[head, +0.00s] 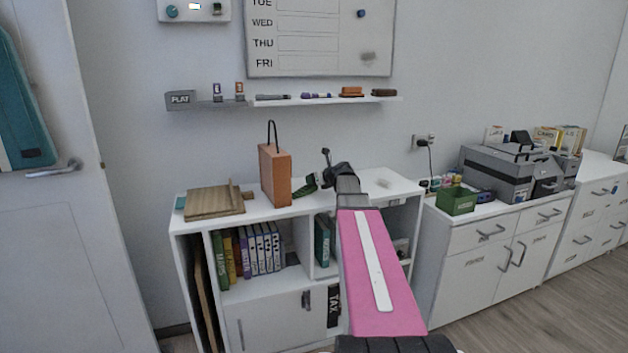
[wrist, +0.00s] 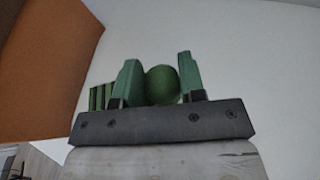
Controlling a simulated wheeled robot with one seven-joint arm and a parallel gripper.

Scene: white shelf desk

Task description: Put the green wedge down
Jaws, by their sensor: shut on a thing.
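My gripper (wrist: 159,78) is shut on the green wedge (wrist: 163,86). In the wrist view the wedge shows as a dark green rounded shape between the two lighter green fingers. In the head view a small green patch (head: 305,187) shows at the end of my arm, over the white shelf desk's top (head: 255,213). I cannot tell there which part is wedge and which is finger, nor whether the wedge touches the top.
An orange-brown block with a dark loop (head: 275,176) stands just left of my gripper. A wooden board (head: 213,201) lies at the desk's left end. Books (head: 252,249) fill a compartment below. A green bin (head: 456,201) stands on the cabinet to the right.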

